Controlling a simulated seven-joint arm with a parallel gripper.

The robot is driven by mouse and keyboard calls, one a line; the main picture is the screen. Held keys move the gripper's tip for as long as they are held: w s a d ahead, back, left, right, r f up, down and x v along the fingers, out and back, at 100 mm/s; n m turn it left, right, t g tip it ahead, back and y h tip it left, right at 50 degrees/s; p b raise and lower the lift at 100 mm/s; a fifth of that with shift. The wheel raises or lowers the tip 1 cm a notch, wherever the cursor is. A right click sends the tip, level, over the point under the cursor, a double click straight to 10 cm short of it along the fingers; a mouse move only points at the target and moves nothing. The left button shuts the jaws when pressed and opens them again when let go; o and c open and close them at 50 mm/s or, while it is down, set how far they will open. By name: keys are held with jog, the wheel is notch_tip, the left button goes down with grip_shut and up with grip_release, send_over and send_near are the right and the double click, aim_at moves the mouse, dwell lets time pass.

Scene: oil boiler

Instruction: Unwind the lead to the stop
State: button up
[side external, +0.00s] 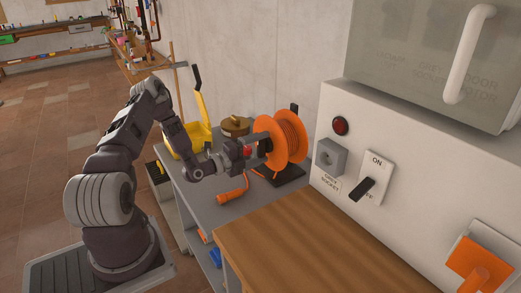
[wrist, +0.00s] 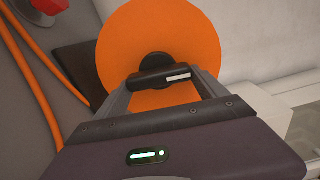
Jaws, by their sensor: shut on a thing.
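An orange cable reel (side external: 283,139) stands upright on a dark base (side external: 283,175) on the grey bench. Orange lead is wound on it, and its round face also fills the middle of the wrist view (wrist: 190,40). My gripper (side external: 258,146) is at the reel's left face. In the wrist view my gripper (wrist: 166,84) is shut on the black crank handle (wrist: 150,79) in front of the reel's dark hub (wrist: 157,62). An orange plug or connector (side external: 231,195) lies on the bench below my gripper. Lead runs down the left of the wrist view (wrist: 38,85).
A wooden worktop (side external: 300,235) lies in front. The boiler panel at right carries a grey socket (side external: 329,157), a red lamp (side external: 340,126) and a black-levered ON switch (side external: 370,187). A brass pot (side external: 234,126) and a yellow container (side external: 190,138) stand behind my gripper.

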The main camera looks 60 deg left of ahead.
jog(key=shift+n, duration=0.5)
jog(key=o, duration=1.3)
jog(key=s, duration=0.7)
jog(key=shift+r, duration=0.1)
